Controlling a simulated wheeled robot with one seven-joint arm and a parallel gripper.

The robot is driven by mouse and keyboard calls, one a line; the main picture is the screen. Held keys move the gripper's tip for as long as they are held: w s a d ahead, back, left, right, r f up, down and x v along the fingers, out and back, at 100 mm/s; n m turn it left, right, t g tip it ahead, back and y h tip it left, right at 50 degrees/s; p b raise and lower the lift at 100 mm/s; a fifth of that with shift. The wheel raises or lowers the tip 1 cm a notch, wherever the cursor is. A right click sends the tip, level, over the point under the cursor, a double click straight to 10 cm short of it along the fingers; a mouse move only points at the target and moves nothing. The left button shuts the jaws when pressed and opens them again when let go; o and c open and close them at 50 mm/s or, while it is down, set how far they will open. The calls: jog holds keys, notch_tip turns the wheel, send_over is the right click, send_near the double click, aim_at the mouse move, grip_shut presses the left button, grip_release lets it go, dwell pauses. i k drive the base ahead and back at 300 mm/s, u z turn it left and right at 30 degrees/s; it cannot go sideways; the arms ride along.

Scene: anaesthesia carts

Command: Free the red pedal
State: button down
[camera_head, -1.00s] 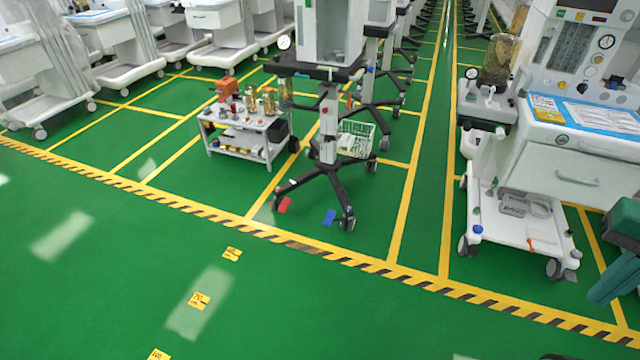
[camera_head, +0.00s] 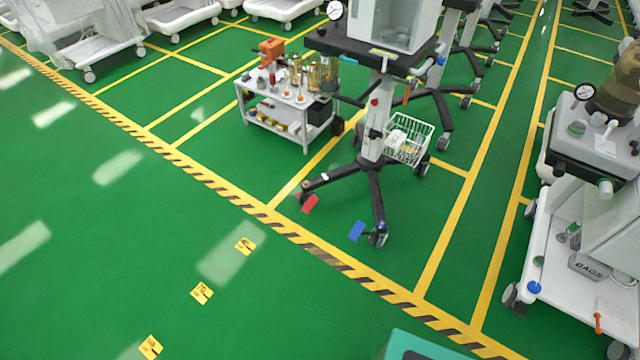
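The red pedal (camera_head: 310,204) is a small flat red piece low at the end of the front-left leg of a wheeled stand (camera_head: 372,165). It is beside the caster there; whether it touches the floor or is pressed down is too small to tell. A blue pedal (camera_head: 356,231) is to its right, beside the front caster of the same stand. My gripper is not in view; only a teal part, probably of my arm, shows at the bottom edge.
A white trolley (camera_head: 262,125) with bottles stands left of the stand. A white basket (camera_head: 408,138) hangs on the stand's right. A white machine (camera_head: 560,240) stands at the right. Green floor in front of the hazard-striped line (camera_head: 235,200) is clear, with small yellow floor markers (camera_head: 202,293).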

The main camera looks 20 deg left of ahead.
aim_at(311, 201)
jog(key=u, duration=0.4)
jog(key=i, duration=1.15)
jog(key=u, duration=0.8)
jog(key=i, duration=0.5)
jog(key=u, duration=0.25)
